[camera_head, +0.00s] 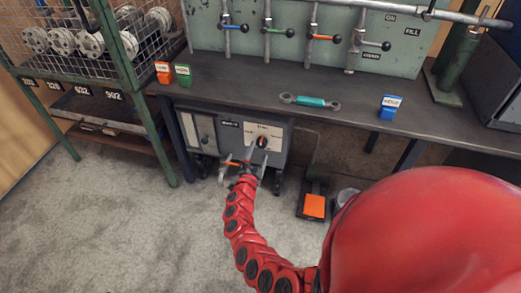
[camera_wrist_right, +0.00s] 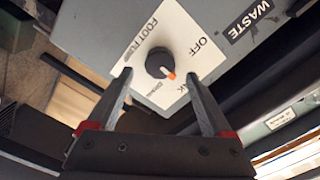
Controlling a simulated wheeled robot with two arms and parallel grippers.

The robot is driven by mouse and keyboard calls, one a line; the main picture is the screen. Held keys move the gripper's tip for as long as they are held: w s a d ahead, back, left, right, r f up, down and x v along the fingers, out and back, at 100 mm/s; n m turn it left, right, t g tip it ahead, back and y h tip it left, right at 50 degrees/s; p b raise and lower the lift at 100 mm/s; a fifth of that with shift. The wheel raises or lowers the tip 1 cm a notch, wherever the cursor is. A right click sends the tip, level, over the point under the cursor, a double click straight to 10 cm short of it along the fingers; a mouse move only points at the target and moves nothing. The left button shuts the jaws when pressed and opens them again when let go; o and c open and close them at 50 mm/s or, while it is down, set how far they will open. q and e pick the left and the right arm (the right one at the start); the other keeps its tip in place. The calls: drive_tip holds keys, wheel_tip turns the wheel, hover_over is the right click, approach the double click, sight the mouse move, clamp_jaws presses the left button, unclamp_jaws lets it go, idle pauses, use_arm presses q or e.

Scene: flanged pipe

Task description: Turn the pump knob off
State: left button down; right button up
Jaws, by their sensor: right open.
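The pump knob (camera_wrist_right: 159,63) is black with an orange pointer mark, on a white label plate (camera_wrist_right: 182,38) of the grey pump box. In the right wrist view the orange mark faces lower right, away from the word OFF at the plate's upper right. In the head view the knob (camera_head: 263,142) is on the box front under the bench. My right gripper (camera_head: 257,158) is open in front of it. In the wrist view its fingers (camera_wrist_right: 161,76) stand on either side of the knob's lower part, with gaps; contact does not show. My left gripper is not in view.
The bench (camera_head: 340,95) overhangs the box and carries a teal-handled wrench (camera_head: 309,101) and several small coloured containers. A red-handled valve (camera_head: 229,163) sits beside my gripper. A foot pedal (camera_head: 314,205) with an orange pad lies on the floor at right. A green rack (camera_head: 147,110) stands left.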

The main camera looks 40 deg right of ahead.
sight(261, 145)
drive_tip(key=shift+b+x, duration=0.5)
drive_tip(key=shift+x, duration=1.65)
clamp_jaws()
